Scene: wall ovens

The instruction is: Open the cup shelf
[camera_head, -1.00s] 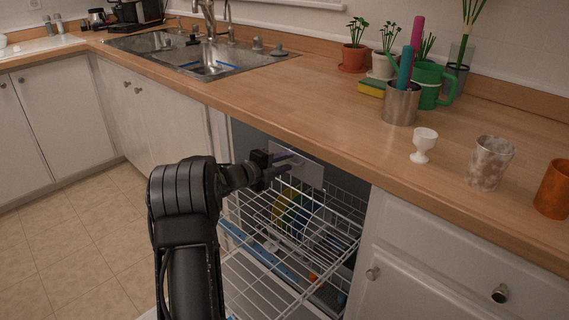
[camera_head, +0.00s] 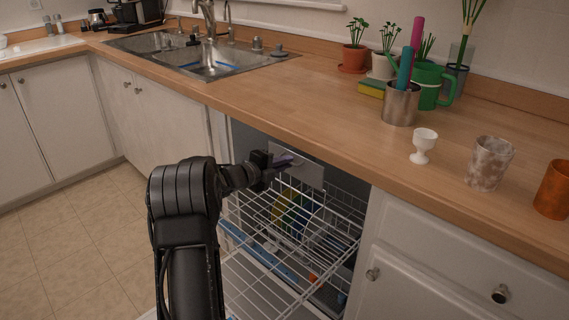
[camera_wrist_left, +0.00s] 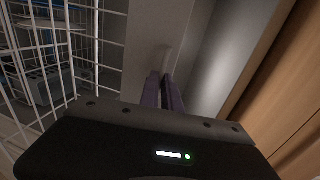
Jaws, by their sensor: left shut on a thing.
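The cup shelf (camera_head: 309,174) is a pale grey panel inside the open dishwasher, above the wire racks and under the counter edge. In the wrist view a grey panel (camera_wrist_left: 143,45) fills the middle, with a thin lip at the fingertips. My left gripper (camera_head: 289,160) reaches in from the left at the shelf's upper left edge. Its purple fingers (camera_wrist_left: 164,82) are close together, shut on the shelf's thin edge; the exact contact is partly hidden. My right gripper is in neither view.
A white wire rack (camera_head: 262,207) is pulled out below the gripper, with colored plates (camera_head: 290,213) in it. The wooden counter (camera_head: 300,110) overhangs just above.

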